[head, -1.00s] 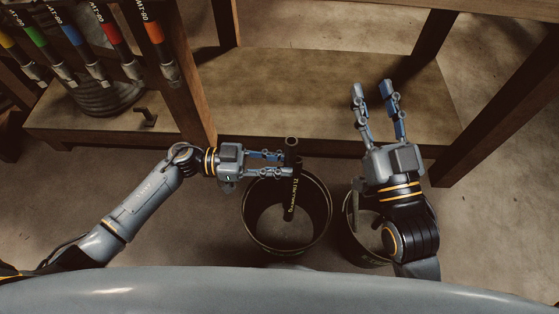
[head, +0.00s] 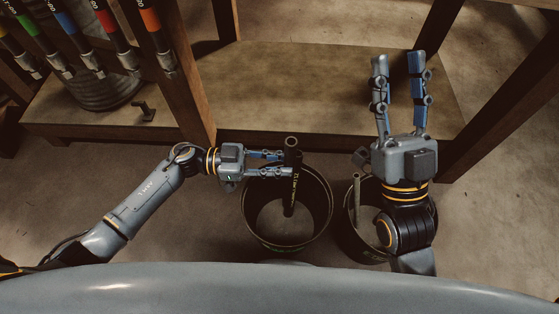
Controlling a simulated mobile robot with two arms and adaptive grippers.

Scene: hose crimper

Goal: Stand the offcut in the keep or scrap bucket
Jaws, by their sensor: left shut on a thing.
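My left gripper (head: 282,163) is shut on a dark hose offcut (head: 289,193). The offcut is held near upright, its open top end above the fingers and its lower part reaching down over the mouth of the left bucket (head: 326,228). Whether its lower end touches the bucket floor I cannot tell. The right bucket (head: 350,240) stands beside it, partly hidden by my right arm. A thin grey piece (head: 357,192) stands upright at its left side. My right gripper (head: 398,62) is open and empty, fingers pointing away past the buckets.
A wooden bench with a low shelf (head: 300,100) stands behind the buckets, its legs at left and right. Hoses with coloured bands (head: 107,20) hang at the upper left, above a ribbed drum (head: 100,92). The floor left of the buckets is clear.

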